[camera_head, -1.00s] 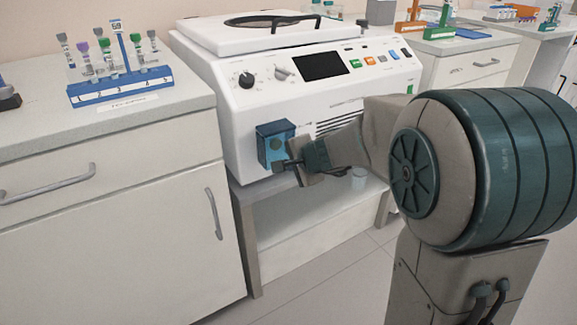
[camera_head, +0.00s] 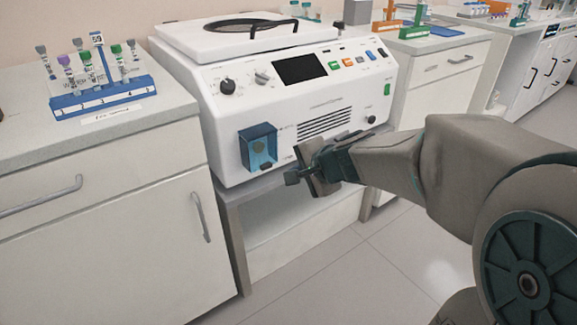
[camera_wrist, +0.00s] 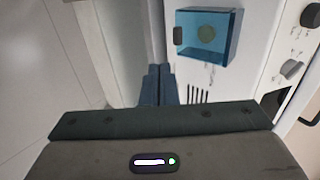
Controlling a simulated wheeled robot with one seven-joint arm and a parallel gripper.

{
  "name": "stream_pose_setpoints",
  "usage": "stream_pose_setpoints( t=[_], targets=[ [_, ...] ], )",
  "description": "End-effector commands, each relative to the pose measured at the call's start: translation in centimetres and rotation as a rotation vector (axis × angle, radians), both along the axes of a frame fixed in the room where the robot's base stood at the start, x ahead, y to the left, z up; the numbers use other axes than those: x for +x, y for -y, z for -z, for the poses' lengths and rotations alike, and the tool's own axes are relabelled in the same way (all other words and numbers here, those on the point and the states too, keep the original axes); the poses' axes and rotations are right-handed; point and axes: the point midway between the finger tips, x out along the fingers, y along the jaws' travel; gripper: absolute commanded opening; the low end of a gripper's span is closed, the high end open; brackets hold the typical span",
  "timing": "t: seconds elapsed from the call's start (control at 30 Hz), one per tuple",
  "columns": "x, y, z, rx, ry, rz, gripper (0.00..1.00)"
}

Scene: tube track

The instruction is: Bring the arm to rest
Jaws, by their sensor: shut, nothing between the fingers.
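My gripper (camera_head: 297,177) is in front of the white centrifuge-like machine, at its lower front edge, just right of a blue see-through box on the machine's front. Its fingers are shut with nothing between them. In the wrist view the closed dark fingers of my gripper (camera_wrist: 158,84) point ahead beside the machine's front panel. My arm reaches in from the right side of the head view.
The white machine (camera_head: 215,98) has a blue box (camera_head: 258,147) on its front. A blue rack of tubes (camera_head: 103,100) stands on the left cabinet (camera_head: 95,205). Another cabinet (camera_head: 440,75) is on the right. Open floor (camera_head: 375,260) lies in front.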

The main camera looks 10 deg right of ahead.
Motion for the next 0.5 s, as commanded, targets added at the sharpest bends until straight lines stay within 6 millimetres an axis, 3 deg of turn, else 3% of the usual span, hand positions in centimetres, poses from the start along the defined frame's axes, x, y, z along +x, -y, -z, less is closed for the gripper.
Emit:
stream_pose_setpoints(
  t=[0.27,0.5],
  targets=[
    [-1.6,0.7,-2.0,-0.014,-0.001,-0.018,0.00],
    [-4.7,-0.2,-7.5,-0.141,-0.012,-0.191,0.00]
  ],
)
